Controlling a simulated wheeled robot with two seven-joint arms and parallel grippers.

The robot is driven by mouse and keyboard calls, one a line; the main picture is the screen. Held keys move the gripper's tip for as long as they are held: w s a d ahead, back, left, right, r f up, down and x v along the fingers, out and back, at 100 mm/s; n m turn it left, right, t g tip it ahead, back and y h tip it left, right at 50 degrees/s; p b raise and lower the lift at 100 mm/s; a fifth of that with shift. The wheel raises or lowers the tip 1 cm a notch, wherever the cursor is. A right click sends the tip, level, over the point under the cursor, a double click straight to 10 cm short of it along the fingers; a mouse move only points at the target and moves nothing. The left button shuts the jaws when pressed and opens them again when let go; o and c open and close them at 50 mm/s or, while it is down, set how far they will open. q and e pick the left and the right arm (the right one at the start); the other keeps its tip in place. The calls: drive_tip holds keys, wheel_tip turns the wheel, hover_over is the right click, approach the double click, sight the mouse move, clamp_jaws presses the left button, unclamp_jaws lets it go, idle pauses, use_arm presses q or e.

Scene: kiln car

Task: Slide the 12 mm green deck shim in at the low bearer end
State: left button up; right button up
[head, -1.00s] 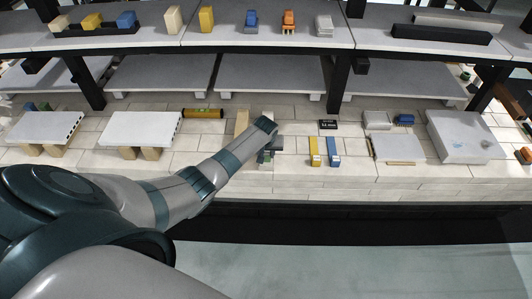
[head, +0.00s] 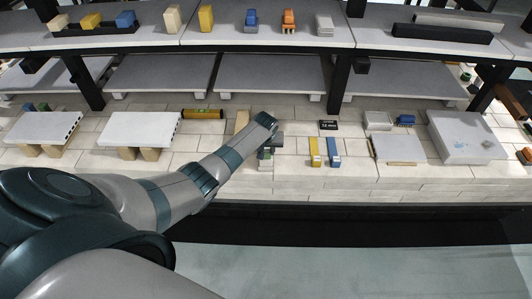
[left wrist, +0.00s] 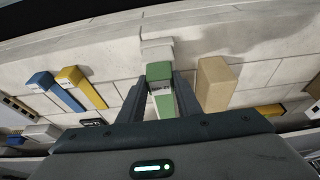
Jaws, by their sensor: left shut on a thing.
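My left gripper (head: 267,153) is low over the pale brick deck in the middle of the head view. In the left wrist view, the green shim (left wrist: 160,72) is between the two fingers of the gripper (left wrist: 161,95), which is shut on it. The shim is a slim bar with a dark green end and a lighter, labelled length. In the head view the gripper mostly hides it. A tan block (left wrist: 215,82) stands beside the fingers, apart from them; it also shows behind the arm in the head view (head: 241,120). My right gripper is not in view.
Yellow (head: 315,152) and blue (head: 334,152) shims lie right of the gripper. A black label plate (head: 328,125) is behind them. A white slab (head: 140,125) on tan blocks stands left, near a yellow level (head: 203,113). A dark-posted shelf (head: 270,75) rises behind.

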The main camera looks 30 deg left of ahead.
use_arm(q)
drive_tip(key=shift+w+a+b, duration=0.3)
drive_tip(key=shift+w+b, duration=0.1)
drive_tip(key=shift+w, duration=0.05)
drive_tip(key=o, duration=1.3)
drive_tip(key=shift+c, duration=0.2)
drive_tip(key=shift+r, duration=0.1)
drive_tip(key=p+v, duration=0.7)
drive_tip(key=p, duration=0.3)
drive_tip(key=shift+r, duration=0.35)
idle(1.1)
drive_tip(key=shift+s+d, duration=0.1)
drive_tip(key=shift+s, duration=0.05)
drive_tip(key=shift+r, duration=0.2)
drive_tip(key=b+v, duration=0.2)
drive_tip(key=v, duration=1.5)
